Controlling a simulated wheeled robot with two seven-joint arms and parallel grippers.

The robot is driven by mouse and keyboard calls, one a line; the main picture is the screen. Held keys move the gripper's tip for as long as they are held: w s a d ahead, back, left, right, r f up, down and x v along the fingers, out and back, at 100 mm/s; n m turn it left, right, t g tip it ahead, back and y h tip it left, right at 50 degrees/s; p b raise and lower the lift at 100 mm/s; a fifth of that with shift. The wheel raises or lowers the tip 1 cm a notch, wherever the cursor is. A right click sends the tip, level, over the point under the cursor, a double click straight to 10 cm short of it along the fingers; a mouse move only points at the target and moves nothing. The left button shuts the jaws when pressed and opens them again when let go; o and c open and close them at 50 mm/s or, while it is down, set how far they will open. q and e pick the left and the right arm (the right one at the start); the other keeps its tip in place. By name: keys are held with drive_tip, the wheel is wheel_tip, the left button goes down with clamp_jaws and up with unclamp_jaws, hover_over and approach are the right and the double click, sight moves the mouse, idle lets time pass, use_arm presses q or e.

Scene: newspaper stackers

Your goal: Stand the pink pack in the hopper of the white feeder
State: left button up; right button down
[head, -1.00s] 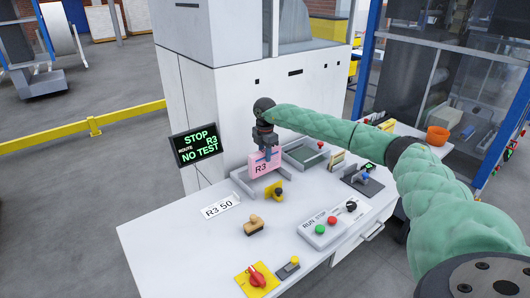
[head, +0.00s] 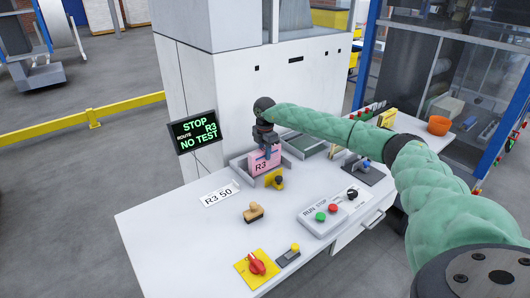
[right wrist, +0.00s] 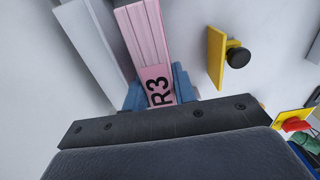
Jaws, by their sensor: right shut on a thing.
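The pink pack (head: 262,163), marked R3, stands upright in my right gripper (head: 266,149). The gripper's blue fingers are shut on it from above; the pack also shows in the right wrist view (right wrist: 143,40). The pack is at the grey-walled hopper (head: 238,167) in front of the tall white feeder (head: 235,115). A grey hopper wall runs beside the pack in the right wrist view (right wrist: 88,45). Whether the pack's lower edge touches the hopper floor is hidden. My left gripper is not in view.
A yellow plate with a black knob (head: 275,180) stands just in front of the pack. A stamp (head: 253,213), an R3 50 card (head: 220,195) and a RUN/STOP button box (head: 328,213) lie on the white table. The screen (head: 194,130) reads STOP, NO TEST.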

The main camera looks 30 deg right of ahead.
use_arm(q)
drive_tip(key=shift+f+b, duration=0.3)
use_arm(e)
drive_tip(key=shift+f, duration=0.55)
drive_tip(key=c, duration=1)
unclamp_jaws()
drive_tip(key=shift+c, duration=0.2)
wheel_tip(320, 180, up, 6)
drive_tip(key=b, duration=0.2)
drive_tip(key=shift+b, duration=0.35)
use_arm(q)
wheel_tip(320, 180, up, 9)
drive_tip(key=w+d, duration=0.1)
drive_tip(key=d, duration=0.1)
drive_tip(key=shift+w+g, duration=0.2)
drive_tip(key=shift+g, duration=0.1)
use_arm(e)
drive_tip(key=shift+r, duration=0.95)
